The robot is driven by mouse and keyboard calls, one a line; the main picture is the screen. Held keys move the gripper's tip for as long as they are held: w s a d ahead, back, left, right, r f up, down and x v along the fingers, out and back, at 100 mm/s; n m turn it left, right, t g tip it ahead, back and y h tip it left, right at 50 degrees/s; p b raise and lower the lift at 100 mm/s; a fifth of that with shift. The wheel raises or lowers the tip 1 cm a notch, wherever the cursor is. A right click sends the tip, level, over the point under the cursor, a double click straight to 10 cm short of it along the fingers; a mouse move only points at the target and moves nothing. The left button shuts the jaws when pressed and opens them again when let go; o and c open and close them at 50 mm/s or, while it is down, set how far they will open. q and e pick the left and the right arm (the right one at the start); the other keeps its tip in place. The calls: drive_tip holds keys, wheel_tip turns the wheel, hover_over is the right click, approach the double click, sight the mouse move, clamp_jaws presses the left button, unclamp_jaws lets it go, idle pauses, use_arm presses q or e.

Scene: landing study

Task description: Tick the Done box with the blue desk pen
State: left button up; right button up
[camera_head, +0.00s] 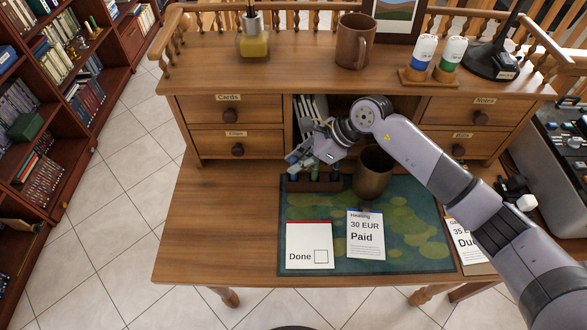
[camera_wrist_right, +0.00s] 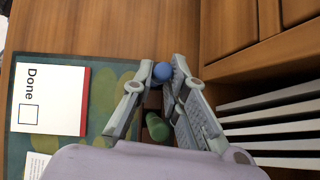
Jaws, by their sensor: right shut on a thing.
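The card marked Done (camera_head: 304,255), white with a red top edge and an empty square box (camera_head: 321,257), lies on the green desk mat (camera_head: 400,263). It also shows at the left of the right wrist view (camera_wrist_right: 58,98). My right gripper (camera_head: 297,162) is above the left part of the dark pen stand (camera_head: 328,186). In the right wrist view its fingers (camera_wrist_right: 158,80) are shut on the blue desk pen (camera_wrist_right: 162,71), whose blue end shows between the tips. I cannot tell whether the pen is clear of the stand. My left gripper is not in view.
A green pen (camera_wrist_right: 157,127) is close beside the fingers. A brown cup (camera_head: 373,178) stands right of the stand. The Paid card (camera_head: 366,248) lies beside the Done card. Drawers (camera_head: 237,144) and upright papers (camera_head: 310,108) are behind. The desk's left side is clear.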

clamp_jaws()
wheel_tip(320, 180, up, 8)
drive_tip(key=p, duration=0.4)
drive_tip(key=shift+r, duration=0.25)
idle(0.3)
idle(0.8)
